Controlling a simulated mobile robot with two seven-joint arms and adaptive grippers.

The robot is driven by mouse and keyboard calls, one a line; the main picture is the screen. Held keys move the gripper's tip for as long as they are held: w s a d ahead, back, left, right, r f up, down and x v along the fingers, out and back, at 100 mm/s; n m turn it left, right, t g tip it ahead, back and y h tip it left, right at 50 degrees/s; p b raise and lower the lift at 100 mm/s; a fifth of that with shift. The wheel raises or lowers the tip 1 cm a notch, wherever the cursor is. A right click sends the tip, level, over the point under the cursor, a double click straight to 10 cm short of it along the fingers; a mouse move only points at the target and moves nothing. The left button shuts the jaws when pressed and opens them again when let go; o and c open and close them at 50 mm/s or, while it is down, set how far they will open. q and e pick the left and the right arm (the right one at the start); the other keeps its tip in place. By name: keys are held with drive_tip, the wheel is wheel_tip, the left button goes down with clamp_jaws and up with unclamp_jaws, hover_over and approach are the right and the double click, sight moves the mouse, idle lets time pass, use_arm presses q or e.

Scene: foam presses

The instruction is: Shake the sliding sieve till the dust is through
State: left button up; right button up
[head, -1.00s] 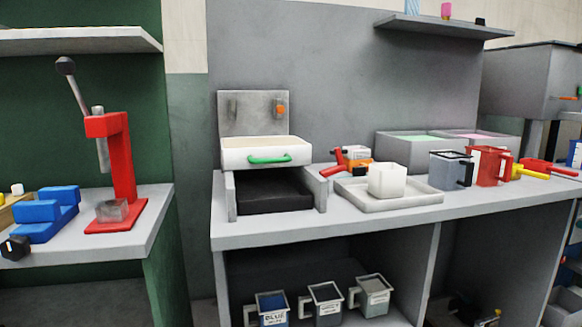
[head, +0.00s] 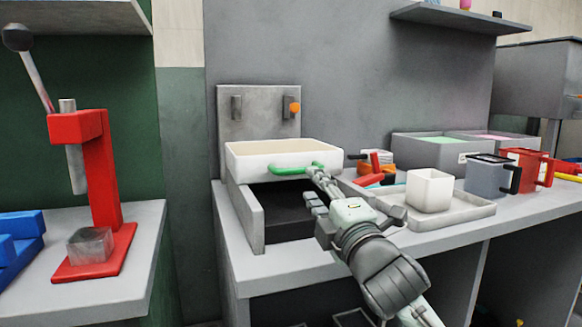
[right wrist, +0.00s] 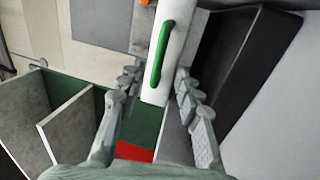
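The sliding sieve (head: 240,165) is a cream-white tray with a green handle (head: 290,170) on its front. It sits on a grey frame (head: 258,215) above a dark bin (head: 290,212). My right gripper (head: 318,185) is in front of the sieve, near the right end of the handle. In the right wrist view the green handle (right wrist: 160,52) lies ahead of and between the two spread fingers (right wrist: 157,88), which are open and hold nothing. The sieve's inside is mostly hidden, so I cannot see the dust. My left gripper is out of view.
A white cup (head: 430,190) stands on a pale tray (head: 470,213) to the right. Grey (head: 484,174) and red (head: 522,160) jugs stand behind it. A red press (head: 100,170) stands on the separate left bench. Orange and red tools lie right of the sieve.

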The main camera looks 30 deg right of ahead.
sight(302, 172)
drive_tip(key=x, duration=0.6)
drive_tip(key=shift+w+r+p, duration=0.25)
drive_tip(key=shift+p, duration=0.05)
drive_tip(key=shift+w, duration=0.3)
drive_tip(key=shift+w+d, duration=0.15)
drive_tip(key=shift+w, duration=0.15)
drive_tip(key=c, duration=0.6)
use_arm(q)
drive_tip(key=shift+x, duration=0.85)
use_arm(e)
clamp_jaws()
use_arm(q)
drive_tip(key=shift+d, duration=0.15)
